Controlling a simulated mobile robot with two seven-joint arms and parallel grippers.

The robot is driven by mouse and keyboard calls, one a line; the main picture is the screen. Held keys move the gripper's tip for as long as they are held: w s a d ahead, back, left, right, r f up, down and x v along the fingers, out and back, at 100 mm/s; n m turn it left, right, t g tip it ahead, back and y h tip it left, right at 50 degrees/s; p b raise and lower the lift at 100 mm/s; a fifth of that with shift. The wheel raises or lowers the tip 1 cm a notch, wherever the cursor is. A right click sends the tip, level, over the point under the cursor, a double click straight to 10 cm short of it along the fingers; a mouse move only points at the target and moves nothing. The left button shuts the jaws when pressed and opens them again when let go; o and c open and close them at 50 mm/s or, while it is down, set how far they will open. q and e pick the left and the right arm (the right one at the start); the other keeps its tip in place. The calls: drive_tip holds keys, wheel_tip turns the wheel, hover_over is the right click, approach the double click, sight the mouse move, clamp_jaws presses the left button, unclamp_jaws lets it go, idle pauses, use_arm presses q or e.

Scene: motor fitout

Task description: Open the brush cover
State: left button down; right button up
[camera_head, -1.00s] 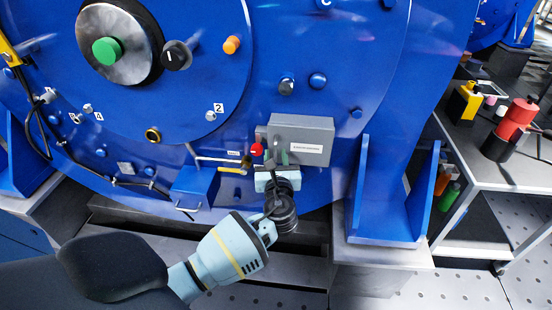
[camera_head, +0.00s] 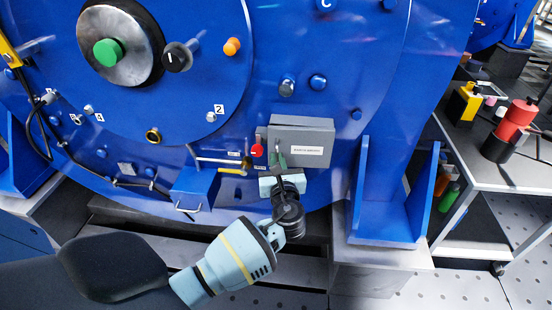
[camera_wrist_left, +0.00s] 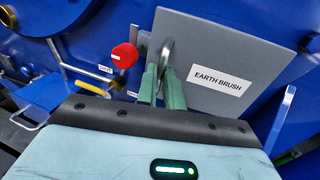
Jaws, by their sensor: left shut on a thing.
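The brush cover is a grey rectangular panel (camera_head: 312,135) on the lower part of the blue motor housing, with a white label. In the left wrist view the cover (camera_wrist_left: 230,55) fills the upper middle and its label reads "EARTH BRUSH". A metal loop handle (camera_wrist_left: 167,48) sits near its left edge. My left gripper (camera_head: 277,158) reaches up from below; its green fingers (camera_wrist_left: 164,82) are shut on the handle. The fingers partly hide the handle. I cannot tell clearly whether the cover stands ajar. My right gripper is not in view.
A red knob (camera_head: 257,150) and a yellow-handled lever (camera_head: 233,170) are just left of the cover. A blue bracket (camera_head: 385,215) stands to the right. A blue box with a wire handle (camera_head: 194,190) sits at left. A side table (camera_head: 500,168) holds tools and bottles.

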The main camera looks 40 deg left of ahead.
use_arm(q)
drive_tip(key=w+d+n+g+y+b, duration=0.1)
drive_tip(key=d+n+g+y+b, duration=0.1)
drive_tip(key=d, duration=0.8)
drive_tip(key=w+d+n+g+y+b, duration=0.1)
drive_tip(key=d+g, duration=0.4)
drive_tip(key=d, duration=0.5)
drive_tip(key=shift+w+r+n+y+b, duration=0.25)
drive_tip(key=shift+n+y+b, duration=0.25)
drive_tip(key=shift+n, duration=0.7)
drive_tip(key=shift+w, duration=0.1)
drive_tip(key=shift+a, duration=0.1)
drive_tip(key=c, duration=1.9)
unclamp_jaws()
drive_tip(key=o, duration=0.4)
drive_tip(key=shift+a+f, duration=0.15)
drive_tip(key=shift+f, duration=0.05)
drive_tip(key=shift+d, duration=0.2)
